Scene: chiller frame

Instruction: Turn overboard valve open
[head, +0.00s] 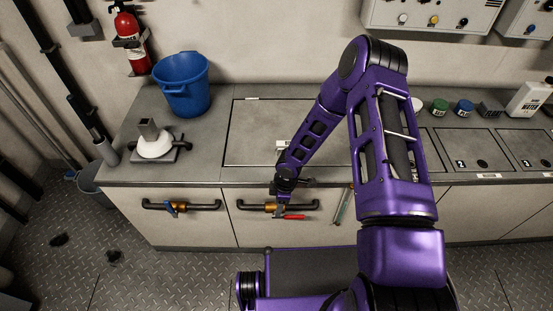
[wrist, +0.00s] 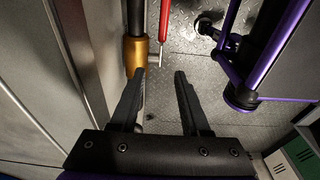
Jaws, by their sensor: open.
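A pipe valve with a brass body (head: 271,207) and a red lever (head: 293,217) is on the front of the counter, below my arm. The lever points right, roughly parallel to the dark pipe. My gripper (head: 284,197) is at this valve in the head view, its fingers mostly hidden. In the wrist view my gripper (wrist: 160,73) is open and empty. The brass body (wrist: 137,52) is just past the left fingertip; I cannot tell if they touch. The red lever (wrist: 165,18) lies beyond the fingertips, laterally between them. No label shows which valve is the overboard one.
A second valve with a blue lever (head: 180,208) is on the counter front at left. A blue bucket (head: 183,86) and a white funnel-shaped item (head: 154,145) stand on the counter (head: 210,136). The floor (head: 150,275) at front left is mostly clear.

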